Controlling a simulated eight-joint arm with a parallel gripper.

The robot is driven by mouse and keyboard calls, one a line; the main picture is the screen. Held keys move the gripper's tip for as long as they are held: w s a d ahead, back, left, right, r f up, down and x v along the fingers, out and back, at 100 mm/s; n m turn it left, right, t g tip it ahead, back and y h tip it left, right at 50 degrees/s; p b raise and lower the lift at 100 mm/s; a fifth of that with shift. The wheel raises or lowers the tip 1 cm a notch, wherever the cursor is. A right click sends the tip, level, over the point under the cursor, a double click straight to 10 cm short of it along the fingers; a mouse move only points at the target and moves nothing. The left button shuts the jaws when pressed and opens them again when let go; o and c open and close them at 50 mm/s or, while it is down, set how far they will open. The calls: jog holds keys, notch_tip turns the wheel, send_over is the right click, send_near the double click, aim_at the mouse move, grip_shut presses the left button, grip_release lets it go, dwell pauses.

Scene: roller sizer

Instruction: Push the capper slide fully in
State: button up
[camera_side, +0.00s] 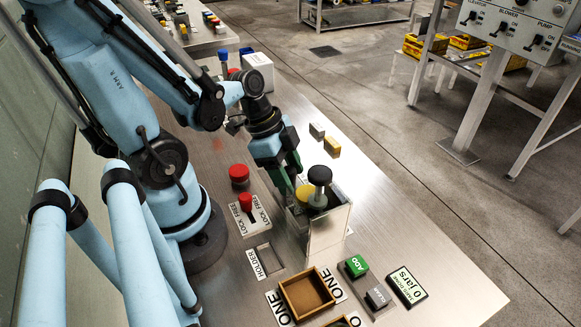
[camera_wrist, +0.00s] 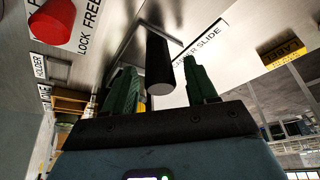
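How far in the slide sits cannot be told.
A red-knobbed lever (camera_side: 245,201) on a LOCK/FREE plate and a red button (camera_side: 239,173) are left of the capper. A holder recess (camera_side: 264,258), wooden tray (camera_side: 307,293), green button (camera_side: 356,265) and jar display (camera_side: 406,285) lie in front. Grey (camera_side: 317,130) and yellow blocks (camera_side: 332,146) lie behind.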

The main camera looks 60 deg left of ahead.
grip_shut()
jog(key=shift+d, duration=1.95)
jog(key=shift+o, duration=0.4)
grip_release()
jog(key=shift+a+r, duration=0.1)
jog(key=shift+r, duration=0.05)
jog(key=v, duration=1.1)
jog(key=shift+s+r, duration=0.15)
jog(key=shift+r, duration=0.15)
jog(key=shift+a, duration=0.1)
